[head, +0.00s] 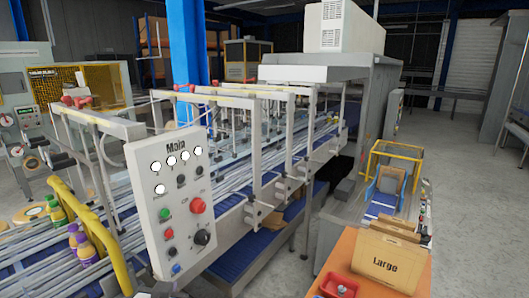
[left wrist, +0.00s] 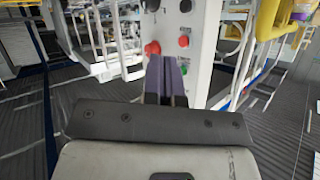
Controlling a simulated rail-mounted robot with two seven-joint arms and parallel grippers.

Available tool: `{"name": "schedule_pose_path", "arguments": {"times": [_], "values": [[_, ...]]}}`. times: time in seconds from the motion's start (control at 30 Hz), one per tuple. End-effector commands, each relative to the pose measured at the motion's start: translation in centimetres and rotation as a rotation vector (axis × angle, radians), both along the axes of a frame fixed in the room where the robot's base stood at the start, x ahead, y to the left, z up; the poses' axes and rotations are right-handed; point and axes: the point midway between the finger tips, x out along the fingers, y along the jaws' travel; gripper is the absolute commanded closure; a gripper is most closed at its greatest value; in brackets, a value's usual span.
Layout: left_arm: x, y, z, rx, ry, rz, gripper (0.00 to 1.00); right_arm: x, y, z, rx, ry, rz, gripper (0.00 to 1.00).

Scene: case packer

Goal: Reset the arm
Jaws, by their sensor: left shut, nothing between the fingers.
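My left gripper (left wrist: 167,62) shows in the left wrist view, its two dark purplish fingers together with nothing between them. It points at a pale control panel (left wrist: 207,62) with red buttons and dark knobs; I cannot tell how much space lies between the fingertips and the panel. The head view shows the grey panel marked Main (head: 153,212) with white lights, a red stop button (head: 197,206), a green button (head: 165,214) and a dark rotary knob (head: 203,237). Neither gripper shows in the head view.
A conveyor line with metal rails (head: 225,190) runs behind the panel. Yellow guard bars (head: 100,240) and bottles (head: 83,247) stand at left. A cardboard stack marked Large (head: 385,266) and a red tray (head: 338,286) sit on an orange table at right. Grey floor is open at far right.

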Motion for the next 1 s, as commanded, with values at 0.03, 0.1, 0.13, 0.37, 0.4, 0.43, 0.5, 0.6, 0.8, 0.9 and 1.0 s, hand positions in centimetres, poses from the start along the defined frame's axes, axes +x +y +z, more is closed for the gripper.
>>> {"name": "schedule_pose_path", "arguments": {"times": [0.03, 0.1, 0.13, 0.37, 0.4, 0.43, 0.5, 0.6, 0.8, 0.9, 1.0], "values": [[-2.1, 0.0, -0.8, -0.019, 0.041, -0.018, 1.00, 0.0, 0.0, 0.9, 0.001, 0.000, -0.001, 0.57], [-4.8, -0.1, -2.4, -0.043, 0.093, -0.045, 1.00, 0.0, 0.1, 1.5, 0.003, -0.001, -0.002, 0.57], [-5.9, -0.2, -3.1, -0.051, 0.116, -0.055, 1.00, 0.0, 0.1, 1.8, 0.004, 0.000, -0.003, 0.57], [-15.6, 0.0, -8.4, -0.093, 0.285, -0.110, 1.00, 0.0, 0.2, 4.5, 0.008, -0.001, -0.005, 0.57], [-17.3, 0.1, -9.4, -0.095, 0.320, -0.110, 1.00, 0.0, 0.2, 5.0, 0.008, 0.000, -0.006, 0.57], [-18.6, 0.2, -10.1, -0.095, 0.347, -0.108, 1.00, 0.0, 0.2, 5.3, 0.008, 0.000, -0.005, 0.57], [-21.5, 0.6, -11.9, -0.092, 0.420, -0.103, 1.00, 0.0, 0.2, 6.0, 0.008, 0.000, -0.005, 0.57], [-25.5, 0.9, -14.7, -0.089, 0.537, -0.094, 1.00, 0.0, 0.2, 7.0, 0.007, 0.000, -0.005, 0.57], [-32.3, 1.3, -18.5, -0.087, 0.728, -0.086, 1.00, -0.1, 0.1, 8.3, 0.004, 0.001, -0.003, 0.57], [-34.6, 1.3, -19.4, -0.087, 0.786, -0.084, 1.00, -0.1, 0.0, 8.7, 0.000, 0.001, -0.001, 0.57], [-36.0, 1.3, -19.9, -0.088, 0.821, -0.082, 1.00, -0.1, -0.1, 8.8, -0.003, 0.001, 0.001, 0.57]]}}
